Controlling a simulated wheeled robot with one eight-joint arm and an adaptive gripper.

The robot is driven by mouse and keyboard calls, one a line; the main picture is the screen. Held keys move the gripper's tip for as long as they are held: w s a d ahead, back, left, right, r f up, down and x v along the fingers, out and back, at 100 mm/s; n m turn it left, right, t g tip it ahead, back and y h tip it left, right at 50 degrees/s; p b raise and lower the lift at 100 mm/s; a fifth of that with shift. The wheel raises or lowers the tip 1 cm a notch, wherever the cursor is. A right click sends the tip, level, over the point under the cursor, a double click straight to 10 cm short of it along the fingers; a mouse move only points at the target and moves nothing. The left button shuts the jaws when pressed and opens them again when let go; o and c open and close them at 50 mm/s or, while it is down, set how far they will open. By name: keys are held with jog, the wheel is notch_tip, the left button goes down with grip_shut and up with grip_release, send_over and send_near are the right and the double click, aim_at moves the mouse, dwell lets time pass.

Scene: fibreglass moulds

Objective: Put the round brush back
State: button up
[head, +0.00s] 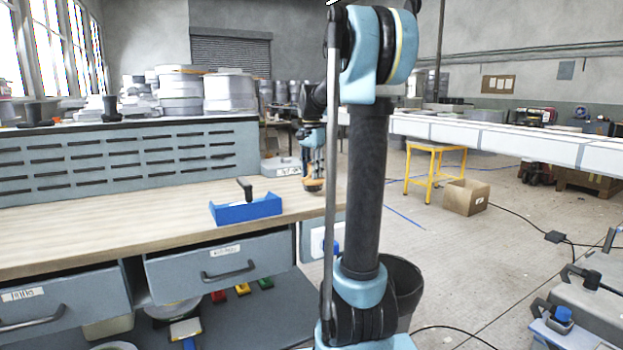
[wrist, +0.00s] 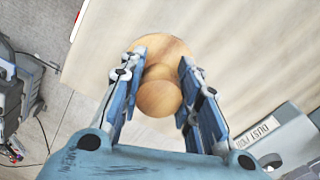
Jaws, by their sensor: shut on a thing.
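The round brush (wrist: 158,98) is wooden, with a round knob above a wider disc. In the wrist view the knob sits between the two fingers of my gripper (wrist: 158,68), which is shut on it. In the head view my gripper (head: 313,150) points down at the right end of the bench, with the brush (head: 314,186) below it. The brush is upright, at or just above the bench top; I cannot tell whether it touches. Its bristles are hidden.
The wooden bench (head: 130,222) carries a blue open tray (head: 246,209) with a dark-handled tool in it. A grey labelled box (head: 281,167) stands close to my gripper; it also shows in the wrist view (wrist: 285,140). The bench top between tray and brush is clear.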

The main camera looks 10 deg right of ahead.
jog(key=shift+f, duration=1.05)
jog(key=shift+f, duration=0.1)
jog(key=o, duration=0.9)
jog(key=shift+o, duration=0.2)
jog(key=shift+r, duration=0.2)
notch_tip(320, 180, up, 12)
jog(key=shift+f, duration=0.1)
jog(key=s+f+n+t, duration=0.2)
jog(key=s+f+n, duration=0.8)
jog(key=s+f, duration=2.1)
jog(key=s, duration=0.3)
jog(key=shift+s+d+f, duration=0.2)
jog(key=shift+s+d, duration=0.05)
jog(key=shift+s, duration=0.05)
